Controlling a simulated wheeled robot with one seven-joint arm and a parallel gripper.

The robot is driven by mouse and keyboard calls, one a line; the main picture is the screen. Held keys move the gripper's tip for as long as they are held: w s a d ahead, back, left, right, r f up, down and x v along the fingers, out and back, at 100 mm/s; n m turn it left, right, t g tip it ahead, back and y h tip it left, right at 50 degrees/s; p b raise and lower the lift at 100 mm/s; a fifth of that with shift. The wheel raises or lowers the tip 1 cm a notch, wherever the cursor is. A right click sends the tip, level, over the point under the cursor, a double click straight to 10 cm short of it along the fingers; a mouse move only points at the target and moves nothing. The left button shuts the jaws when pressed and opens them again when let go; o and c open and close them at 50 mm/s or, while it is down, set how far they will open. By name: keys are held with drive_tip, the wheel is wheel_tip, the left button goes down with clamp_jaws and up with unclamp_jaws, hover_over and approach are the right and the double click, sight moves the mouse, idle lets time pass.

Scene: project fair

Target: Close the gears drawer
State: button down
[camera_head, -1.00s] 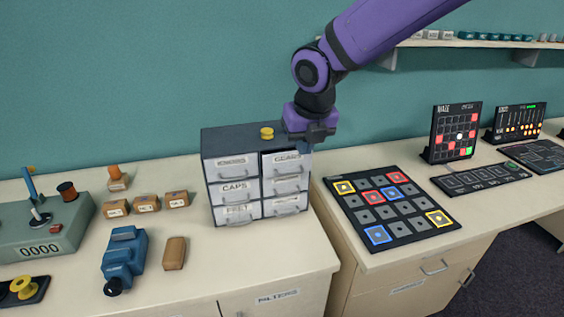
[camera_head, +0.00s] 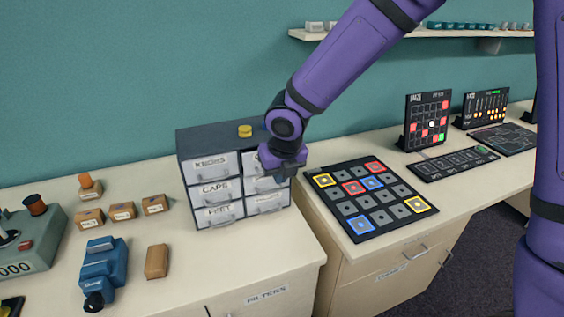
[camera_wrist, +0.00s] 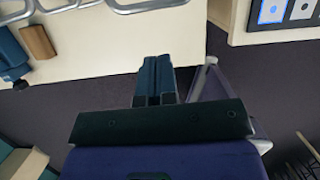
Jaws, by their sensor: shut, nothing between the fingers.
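A small dark cabinet (camera_head: 215,138) with two columns of pale labelled drawers stands on the counter. The knobs drawer (camera_head: 211,167) is at its top left and looks flush. The gears drawer (camera_head: 249,161) is at its top right; its label is hidden behind my gripper and only its left part shows. How far it sticks out is hard to tell. My gripper (camera_head: 283,174) is shut and empty, right in front of that drawer; contact cannot be made out. In the wrist view, its closed fingers (camera_wrist: 153,82) point past metal drawer handles (camera_wrist: 148,5).
A yellow spool (camera_head: 245,131) sits on the cabinet top. Left are small cardboard boxes (camera_head: 122,211), a blue device (camera_head: 101,266) and a brown block (camera_head: 157,262). A black board with coloured squares (camera_head: 369,197) lies right. The counter before the cabinet is clear.

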drive_tip(key=w, duration=0.2)
drive_tip(key=w+a, duration=0.1)
drive_tip(key=shift+w+f, duration=0.2)
drive_tip(key=shift+f, duration=0.1)
drive_tip(key=shift+w, duration=0.1)
